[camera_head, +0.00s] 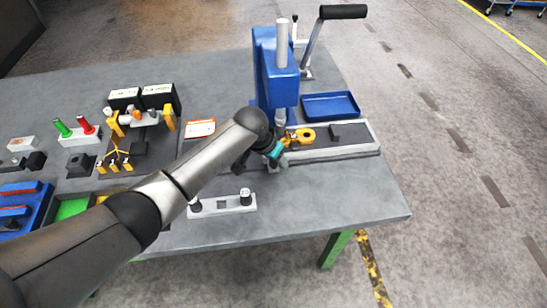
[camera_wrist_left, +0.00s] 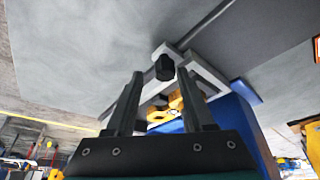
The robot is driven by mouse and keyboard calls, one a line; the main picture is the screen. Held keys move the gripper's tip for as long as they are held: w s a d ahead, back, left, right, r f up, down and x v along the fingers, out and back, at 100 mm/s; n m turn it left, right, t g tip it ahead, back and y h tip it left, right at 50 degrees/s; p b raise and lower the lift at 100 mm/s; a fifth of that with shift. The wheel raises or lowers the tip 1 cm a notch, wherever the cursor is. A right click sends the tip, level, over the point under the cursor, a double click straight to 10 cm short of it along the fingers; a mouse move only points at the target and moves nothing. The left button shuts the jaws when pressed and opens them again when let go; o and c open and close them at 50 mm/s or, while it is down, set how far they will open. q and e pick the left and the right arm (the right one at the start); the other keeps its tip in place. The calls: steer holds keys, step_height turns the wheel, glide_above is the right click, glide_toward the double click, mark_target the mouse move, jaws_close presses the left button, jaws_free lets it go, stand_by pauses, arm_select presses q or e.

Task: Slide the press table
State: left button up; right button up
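The blue press (camera_head: 277,75) stands at the back right of the bench. Under it, a dark press table with a light grey frame (camera_head: 350,150) carries a yellow fixture (camera_head: 298,137) and a small black block (camera_head: 334,131). My left gripper (camera_head: 273,160) is at the frame's left end, partly hidden by its own wrist. In the left wrist view its two fingers (camera_wrist_left: 160,88) are apart with nothing clasped. A black knob (camera_wrist_left: 164,67) shows just beyond the fingertips, beside the grey frame (camera_wrist_left: 205,75). The yellow fixture (camera_wrist_left: 172,105) shows behind the fingers. My right gripper is not in view.
A blue tray (camera_head: 330,106) lies right of the press, near its lever (camera_head: 342,12). Holders and small parts fill the left side. The front right of the bench (camera_head: 350,195) is clear.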

arm_select(q)
steer(key=shift+a, duration=0.2)
steer(key=shift+r, duration=0.1)
steer(key=shift+r, duration=0.2)
steer(key=p+v, duration=0.2)
steer(key=v, duration=1.2)
steer(key=shift+s+a+r, duration=0.1)
steer(key=shift+r, duration=0.2)
